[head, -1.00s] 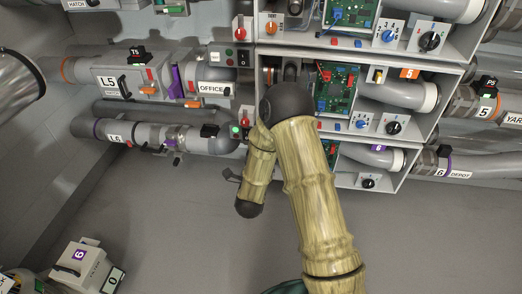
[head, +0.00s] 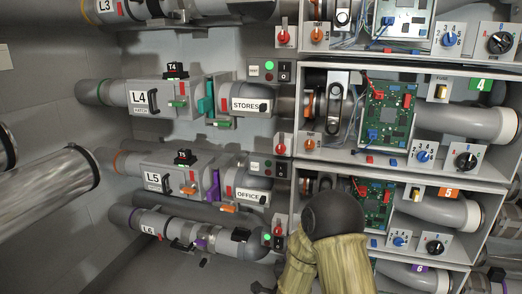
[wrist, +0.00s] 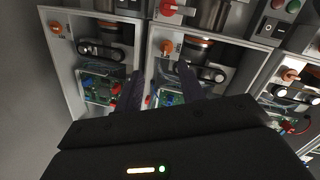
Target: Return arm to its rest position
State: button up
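My arm (head: 330,250), with bamboo-like links and a dark rounded joint, rises from the bottom middle of the head view, in front of the lower panel boxes. My gripper is mostly out of the head view. In the wrist view, my gripper (wrist: 158,73) shows two dark fingers standing apart, with nothing seen between them. Behind the fingers are open panel boxes (wrist: 150,50) with green circuit boards (wrist: 98,88) and orange knobs. I cannot tell how far the fingertips are from them.
Tube lines marked L4 (head: 142,97) and L5 (head: 155,180) run along the left wall into stacked grey boxes (head: 400,66). A row with a purple piece, L6 (head: 150,229), lies below. A shiny metal cylinder (head: 45,188) juts in at the left. Floor shows at the bottom left.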

jog(key=s+d+r+n+g+y+p, duration=0.1)
jog(key=s+d+r+n+g+p, duration=0.15)
jog(key=s+r+n+g, duration=0.4)
jog(key=s+d+r+n+g+y+p, duration=0.1)
jog(key=s+r+n+g+p, duration=0.2)
jog(key=s, duration=0.7)
jog(key=s+d+r+n+g+y+p, duration=0.1)
jog(key=s+d+r+n+g+p, duration=0.1)
jog(key=s+r+n+g, duration=0.4)
notch_tip(320, 180, up, 34)
jog(key=s+t+p, duration=0.2)
jog(key=p, duration=3.4)
jog(key=shift+n+p, duration=0.3)
jog(key=shift+n, duration=0.05)
jog(key=shift+f+t, duration=0.1)
jog(key=shift+t, duration=0.15)
